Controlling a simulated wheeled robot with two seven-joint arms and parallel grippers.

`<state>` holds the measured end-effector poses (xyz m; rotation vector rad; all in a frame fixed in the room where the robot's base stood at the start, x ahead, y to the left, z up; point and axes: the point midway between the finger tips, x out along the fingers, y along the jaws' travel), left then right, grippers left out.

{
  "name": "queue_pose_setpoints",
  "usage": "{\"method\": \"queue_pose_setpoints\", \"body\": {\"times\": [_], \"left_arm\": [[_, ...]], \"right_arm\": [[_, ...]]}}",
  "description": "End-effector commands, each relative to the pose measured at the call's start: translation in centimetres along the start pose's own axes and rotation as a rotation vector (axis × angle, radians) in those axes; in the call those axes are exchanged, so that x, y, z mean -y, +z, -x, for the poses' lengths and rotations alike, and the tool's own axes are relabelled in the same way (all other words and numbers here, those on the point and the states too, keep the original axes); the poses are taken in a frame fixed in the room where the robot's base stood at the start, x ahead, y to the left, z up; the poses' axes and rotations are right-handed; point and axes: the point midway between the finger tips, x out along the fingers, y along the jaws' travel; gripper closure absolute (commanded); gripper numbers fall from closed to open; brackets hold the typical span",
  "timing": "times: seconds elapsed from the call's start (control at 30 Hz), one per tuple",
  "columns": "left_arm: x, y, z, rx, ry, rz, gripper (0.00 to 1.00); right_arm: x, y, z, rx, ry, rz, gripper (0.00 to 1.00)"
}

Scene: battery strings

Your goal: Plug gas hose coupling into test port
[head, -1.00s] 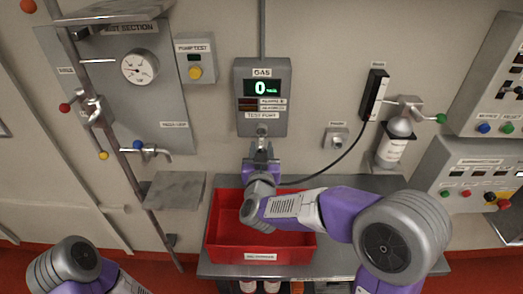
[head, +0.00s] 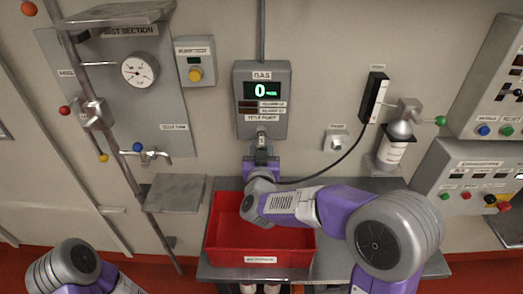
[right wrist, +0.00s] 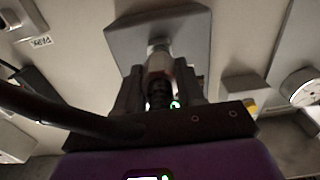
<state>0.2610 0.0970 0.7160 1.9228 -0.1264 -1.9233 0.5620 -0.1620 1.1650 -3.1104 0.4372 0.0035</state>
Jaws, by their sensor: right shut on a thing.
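The grey gas test box (head: 263,98) is on the wall with a green "0" on its display. Its test port (head: 262,134) is at the bottom; in the right wrist view the port (right wrist: 158,45) is a metal fitting. My right gripper (head: 262,151) is just below the port, pointing up. In the right wrist view, my right gripper (right wrist: 160,95) is shut on the hose coupling (right wrist: 158,68). The coupling's end meets or nearly meets the port; I cannot tell whether it is seated. My left gripper is out of view; only its arm shows at lower left.
The black hose (head: 345,155) runs from my right gripper to a wall-mounted handset (head: 375,97). A park socket (head: 336,139) is right of the box. A red tray (head: 222,250) stands on the bench (head: 340,262) below my right arm. A small shelf (head: 174,192) juts out at left.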

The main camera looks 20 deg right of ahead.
Motion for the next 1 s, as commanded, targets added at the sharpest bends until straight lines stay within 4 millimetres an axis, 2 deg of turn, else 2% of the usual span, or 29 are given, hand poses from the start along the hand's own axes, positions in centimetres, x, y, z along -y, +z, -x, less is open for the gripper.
{"method": "queue_pose_setpoints", "body": {"times": [0.67, 0.7, 0.87, 1.0], "left_arm": [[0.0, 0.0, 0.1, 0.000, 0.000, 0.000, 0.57], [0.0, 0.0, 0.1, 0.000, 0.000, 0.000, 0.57], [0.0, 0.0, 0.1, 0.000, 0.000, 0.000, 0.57], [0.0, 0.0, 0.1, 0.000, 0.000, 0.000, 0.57]], "right_arm": [[0.0, -0.1, -1.7, -0.001, 0.001, -0.001, 0.98], [0.0, -0.1, -1.7, -0.001, 0.001, -0.001, 0.59], [0.0, 0.0, -1.7, -0.001, 0.000, -0.001, 0.34], [0.0, 0.0, -1.7, 0.000, 0.000, 0.000, 0.32]]}}
